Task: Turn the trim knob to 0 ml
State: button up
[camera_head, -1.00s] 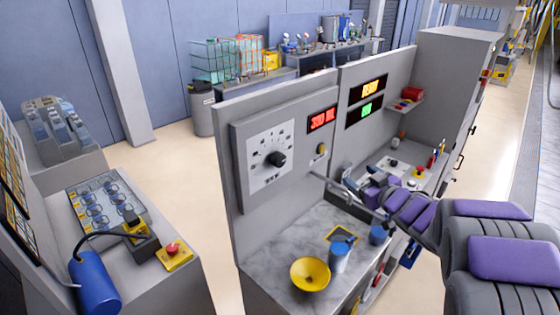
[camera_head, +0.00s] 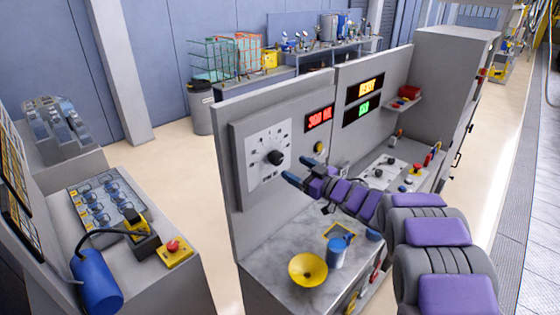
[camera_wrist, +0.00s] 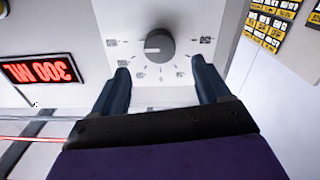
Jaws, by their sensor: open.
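The trim knob (camera_head: 276,158) is a dark round knob on a white dial plate (camera_head: 257,172) on the grey upright panel. It also shows in the wrist view (camera_wrist: 160,45), just beyond the fingertips, with tick marks and labels around it. My gripper (camera_head: 300,170) is in front of the panel, to the right of the knob and a little below it in the head view. Its blue fingers are apart and empty, and in the wrist view (camera_wrist: 160,68) they point toward the knob without touching it. A red display (camera_head: 320,118) beside the dial reads about 300 ml.
Yellow and green displays (camera_head: 364,88) are on the panel to the right. A small shelf (camera_head: 404,100) holds a red item.

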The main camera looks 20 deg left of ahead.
aim_at(279, 159)
jog(key=x, duration=0.7)
jog(key=shift+w+a, duration=0.1)
jog(key=shift+a, duration=0.2)
jog(key=shift+c, duration=0.2)
jog(key=c, duration=1)
